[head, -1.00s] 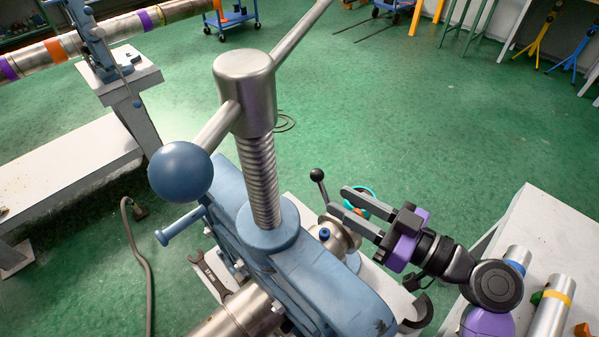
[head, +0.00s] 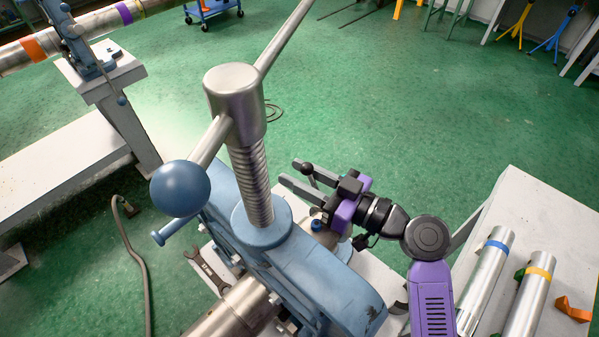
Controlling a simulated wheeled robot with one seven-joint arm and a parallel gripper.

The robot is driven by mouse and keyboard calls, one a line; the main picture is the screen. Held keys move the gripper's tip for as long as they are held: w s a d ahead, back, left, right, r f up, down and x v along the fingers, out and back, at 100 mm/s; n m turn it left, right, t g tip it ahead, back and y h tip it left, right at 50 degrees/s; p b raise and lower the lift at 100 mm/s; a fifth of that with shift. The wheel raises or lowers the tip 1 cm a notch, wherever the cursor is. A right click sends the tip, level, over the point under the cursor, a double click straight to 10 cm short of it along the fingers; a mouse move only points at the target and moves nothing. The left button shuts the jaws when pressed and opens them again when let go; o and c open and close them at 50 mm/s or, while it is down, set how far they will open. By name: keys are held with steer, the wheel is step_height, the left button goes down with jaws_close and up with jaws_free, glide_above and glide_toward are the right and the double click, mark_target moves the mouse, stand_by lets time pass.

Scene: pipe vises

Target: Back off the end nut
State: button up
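The blue vise (head: 325,285) stands in the middle, with a threaded steel screw (head: 253,185) and a long cross handle. A silver pipe (head: 235,308) passes through its lower part. Behind the vise a round silver fitting (head: 327,238) with a blue knob (head: 317,226) shows in part; I cannot tell whether it is the end nut. My gripper (head: 289,173) is open, its two grey fingers pointing left above this fitting. My gripper hides part of the fitting.
A white bench (head: 545,205) at the right carries silver pipes with blue (head: 497,245) and yellow bands. A wrench (head: 210,275) lies beside the vise. Another vise holds a banded pipe at the upper left. The green floor behind is open.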

jaws_close()
stand_by(1.3)
